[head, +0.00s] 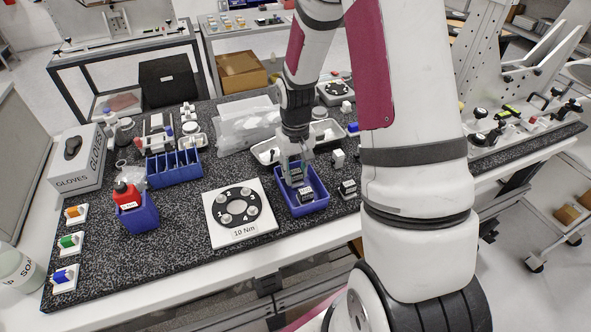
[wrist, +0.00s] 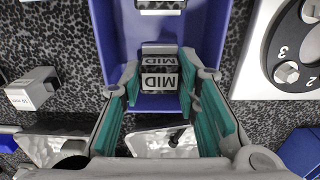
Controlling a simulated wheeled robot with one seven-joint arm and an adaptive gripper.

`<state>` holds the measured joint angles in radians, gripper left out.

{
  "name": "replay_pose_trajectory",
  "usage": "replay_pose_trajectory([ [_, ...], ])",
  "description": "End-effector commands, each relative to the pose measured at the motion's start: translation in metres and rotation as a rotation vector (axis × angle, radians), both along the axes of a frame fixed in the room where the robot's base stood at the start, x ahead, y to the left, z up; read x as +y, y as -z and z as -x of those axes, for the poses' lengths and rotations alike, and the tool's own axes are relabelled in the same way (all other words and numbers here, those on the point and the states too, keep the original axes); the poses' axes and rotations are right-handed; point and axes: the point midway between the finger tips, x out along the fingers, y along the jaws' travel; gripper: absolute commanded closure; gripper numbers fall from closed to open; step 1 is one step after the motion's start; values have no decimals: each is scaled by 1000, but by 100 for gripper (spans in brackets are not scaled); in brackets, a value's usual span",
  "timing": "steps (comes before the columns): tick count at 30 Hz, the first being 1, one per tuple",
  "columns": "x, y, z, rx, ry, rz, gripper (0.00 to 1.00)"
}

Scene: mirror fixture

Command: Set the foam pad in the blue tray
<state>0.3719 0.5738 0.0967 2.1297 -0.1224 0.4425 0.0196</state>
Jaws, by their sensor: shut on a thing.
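The blue tray (head: 322,203) stands right of the round-plate fixture; in the wrist view its wall (wrist: 110,40) rises beside my fingers. My gripper (head: 295,178) reaches down into the back part of the tray. In the wrist view my gripper (wrist: 160,78) has its teal-lined fingers shut on a dark block marked MID (wrist: 158,82). Whether this block rests on the tray floor is unclear. A second labelled block (head: 305,195) sits in front of it in the tray; its edge shows at the top of the wrist view (wrist: 160,5). Nothing is clearly recognisable as the foam pad, unless it is the held block.
The white plate marked 10 Nm (head: 238,232) lies left of the tray. A small labelled block (head: 347,188) stands close on its right, and a white block (head: 338,157) behind that. A metal dish (head: 265,152) lies behind the tray.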

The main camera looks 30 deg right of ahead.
Motion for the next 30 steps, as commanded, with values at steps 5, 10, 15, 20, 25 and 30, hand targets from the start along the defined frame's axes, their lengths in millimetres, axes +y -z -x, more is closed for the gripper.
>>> replay_pose_trajectory([
  [5, 0, 2, 0, 0, 0, 0, 51],
  [10, 0, 2, 0, 1, 0, 0, 51],
  [15, 0, -2, 0, 0, 0, 0, 51],
  [20, -1, -19, -1, -3, 2, 1, 51],
  [25, -1, -53, -2, -6, 0, 2, 51],
  [30, 0, -87, -2, -5, 0, 2, 51],
])
